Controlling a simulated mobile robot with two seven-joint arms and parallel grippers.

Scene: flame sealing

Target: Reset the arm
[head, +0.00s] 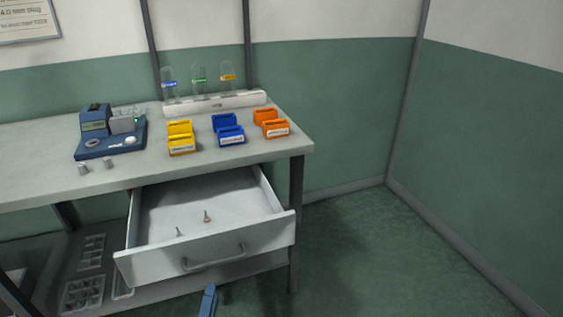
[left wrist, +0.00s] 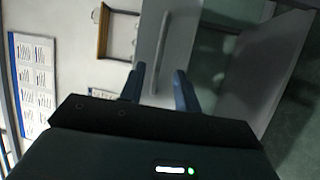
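My left gripper (head: 208,300) shows in the head view only as a blue tip at the bottom edge, below and in front of the open drawer (head: 205,262). In the left wrist view the two blue fingers of the left gripper (left wrist: 160,78) stand apart with nothing between them. A pale panel with a long bar handle (left wrist: 162,52) lies beyond the fingertips there. The rest of my left arm is hidden in the head view. My right gripper is in neither view.
The bench (head: 60,172) carries a blue device (head: 110,140), yellow bins (head: 181,138), blue bins (head: 228,130), orange bins (head: 271,123) and a white rack (head: 215,103) with glass tubes. Small items lie in the drawer. The floor (head: 370,260) at right is clear.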

